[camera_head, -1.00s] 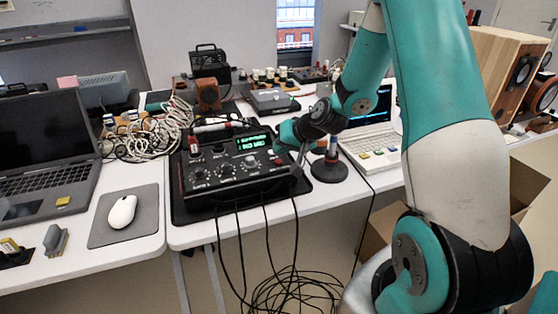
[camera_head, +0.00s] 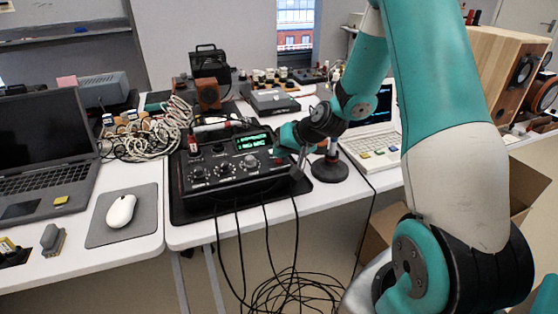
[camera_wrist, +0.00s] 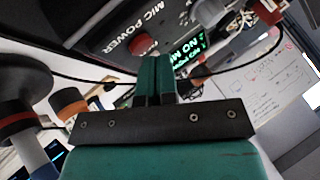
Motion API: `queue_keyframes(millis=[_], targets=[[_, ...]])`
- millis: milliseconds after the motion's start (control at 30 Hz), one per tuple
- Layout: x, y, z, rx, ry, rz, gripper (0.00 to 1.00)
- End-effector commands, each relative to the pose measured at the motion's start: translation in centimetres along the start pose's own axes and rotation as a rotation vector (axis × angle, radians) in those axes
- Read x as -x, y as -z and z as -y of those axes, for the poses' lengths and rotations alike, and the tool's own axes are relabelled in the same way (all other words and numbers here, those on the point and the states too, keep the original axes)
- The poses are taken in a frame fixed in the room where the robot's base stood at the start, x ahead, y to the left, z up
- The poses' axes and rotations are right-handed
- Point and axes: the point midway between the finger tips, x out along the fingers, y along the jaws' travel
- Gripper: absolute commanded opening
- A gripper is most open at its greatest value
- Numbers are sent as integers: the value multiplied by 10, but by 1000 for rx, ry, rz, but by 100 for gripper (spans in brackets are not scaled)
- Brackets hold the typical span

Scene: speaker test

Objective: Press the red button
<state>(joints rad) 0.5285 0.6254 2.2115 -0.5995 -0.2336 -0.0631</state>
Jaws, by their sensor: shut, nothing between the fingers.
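The black speaker-test box (camera_head: 235,190) stands on the table with knobs and a lit green display (camera_head: 252,141). The red button (camera_head: 279,161) is on the right of its front panel. In the wrist view the red button (camera_wrist: 140,44) shows by the "MIC POWER" label, just beyond my fingertips. My gripper (camera_head: 278,149) is over the right side of the panel; in the wrist view its teal fingers (camera_wrist: 155,60) are shut together and empty. The fingertips overlap the button's lower edge in that view; I cannot tell whether they touch it.
A round black stand (camera_head: 329,171) is close to the right of the box, with a white laptop (camera_head: 372,150) beyond. White cables (camera_head: 165,135) lie behind left. A mouse (camera_head: 121,211) and dark laptop (camera_head: 40,150) are at left. Black cables hang off the front edge.

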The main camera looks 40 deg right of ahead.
Motion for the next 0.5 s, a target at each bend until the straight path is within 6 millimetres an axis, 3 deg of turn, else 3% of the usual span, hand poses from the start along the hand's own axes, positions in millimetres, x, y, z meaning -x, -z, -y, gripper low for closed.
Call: queue_keyframes(millis=[500], targets=[[-5,-4,-4,0,0,0,0]])
